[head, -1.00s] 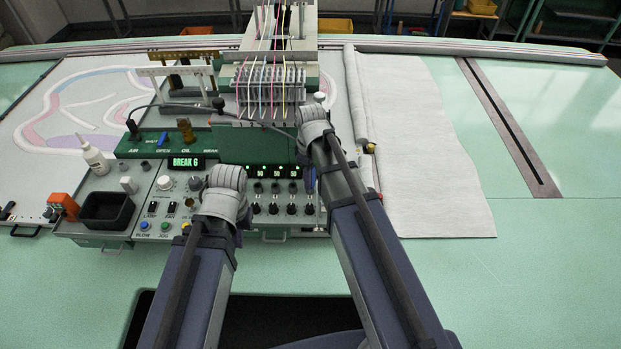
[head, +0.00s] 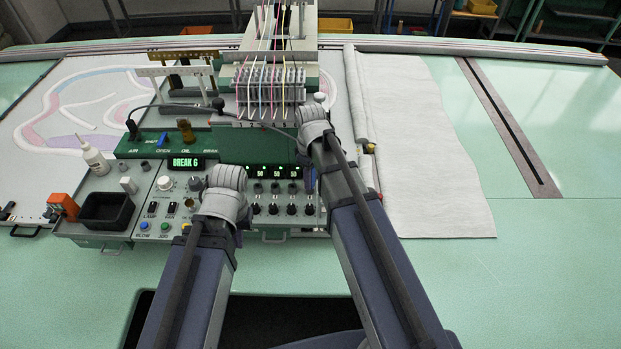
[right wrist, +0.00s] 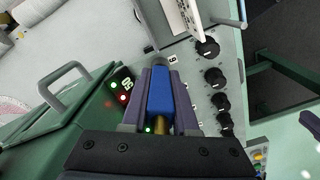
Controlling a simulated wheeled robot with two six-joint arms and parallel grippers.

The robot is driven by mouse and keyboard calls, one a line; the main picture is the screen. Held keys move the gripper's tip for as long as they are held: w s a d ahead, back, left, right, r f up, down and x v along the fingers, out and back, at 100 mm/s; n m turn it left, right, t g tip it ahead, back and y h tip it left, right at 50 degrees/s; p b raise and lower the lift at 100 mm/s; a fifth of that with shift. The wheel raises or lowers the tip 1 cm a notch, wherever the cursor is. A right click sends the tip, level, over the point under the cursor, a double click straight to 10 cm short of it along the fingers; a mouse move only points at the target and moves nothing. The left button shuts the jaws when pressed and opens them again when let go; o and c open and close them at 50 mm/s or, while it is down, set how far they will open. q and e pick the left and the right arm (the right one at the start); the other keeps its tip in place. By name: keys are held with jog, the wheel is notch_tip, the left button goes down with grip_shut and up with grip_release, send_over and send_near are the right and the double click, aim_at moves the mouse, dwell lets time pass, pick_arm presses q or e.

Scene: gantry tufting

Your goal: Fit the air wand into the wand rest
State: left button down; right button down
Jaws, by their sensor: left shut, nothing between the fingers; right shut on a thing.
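The air wand (right wrist: 160,92) shows as a blue handle with a brass end between the fingers of my right gripper (right wrist: 160,108) in the right wrist view. My right gripper is shut on it, over the control panel beside the row of black knobs. In the head view my right wrist hides most of this gripper (head: 309,180), and a bit of blue shows there. My left gripper (head: 238,215) is shut and empty, low over the front of the panel and mostly hidden by its wrist. I cannot make out the wand rest for certain.
The control panel (head: 150,213) carries knobs, buttons and a lit display (head: 186,163). A black hose (head: 190,107) arcs from the green air block (head: 145,147) toward my right wrist. A black tray (head: 105,211) and white bottle (head: 94,160) stand at left. Yarns hang over the needle head behind.

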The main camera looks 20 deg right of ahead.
jog(key=shift+w+d+r+p, duration=0.1)
jog(key=shift+w+r+p, duration=0.15)
jog(key=shift+p, duration=0.2)
jog(key=shift+s+r, duration=0.1)
jog(key=shift+r, duration=0.3)
jog(key=shift+r+p, duration=0.65)
jog(key=shift+p, duration=0.35)
jog(key=shift+r+p, duration=0.45)
